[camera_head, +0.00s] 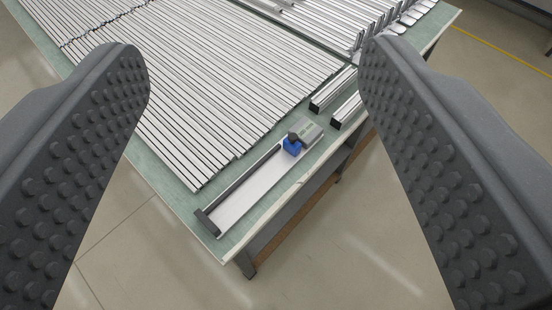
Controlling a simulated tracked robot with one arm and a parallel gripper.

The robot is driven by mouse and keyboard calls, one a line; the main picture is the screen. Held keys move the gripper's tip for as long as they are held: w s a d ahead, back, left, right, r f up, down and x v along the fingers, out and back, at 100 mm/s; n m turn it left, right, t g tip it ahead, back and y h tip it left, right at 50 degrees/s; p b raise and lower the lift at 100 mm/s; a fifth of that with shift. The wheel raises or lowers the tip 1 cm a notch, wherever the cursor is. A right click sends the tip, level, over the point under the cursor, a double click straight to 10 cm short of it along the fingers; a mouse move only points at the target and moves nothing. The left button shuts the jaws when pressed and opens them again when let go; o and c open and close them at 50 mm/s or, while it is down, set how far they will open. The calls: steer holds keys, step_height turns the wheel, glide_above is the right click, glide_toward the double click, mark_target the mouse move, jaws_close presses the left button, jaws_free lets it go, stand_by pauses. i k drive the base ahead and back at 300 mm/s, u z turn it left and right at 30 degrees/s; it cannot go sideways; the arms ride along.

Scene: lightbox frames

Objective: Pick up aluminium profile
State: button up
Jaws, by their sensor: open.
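Many long aluminium profiles (215,75) lie side by side in a flat layer on a green-topped table (158,178). Two short profile pieces lie apart near the right edge, one of them a short profile (332,90) and the other a second short profile (346,110) partly behind my right finger. My gripper (256,125) is open and empty. Its two dark studded fingers stand wide apart at the left and right of the view, with the table seen between and beyond them. I cannot tell the exact distance from the fingers to the profiles.
A light flat device with a dark bar (240,188) and a blue part (292,147) lies near the table's front corner. The grey floor (345,245) around the table is clear, with a yellow line (495,48) at right.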

mark_target(343, 116)
steer(key=z, duration=0.05)
steer(key=k, duration=0.6)
steer(key=z, duration=0.45)
steer(key=i, duration=1.1)
steer(key=z, duration=0.25)
steer(key=i, duration=1.15)
steer(key=u, duration=0.35)
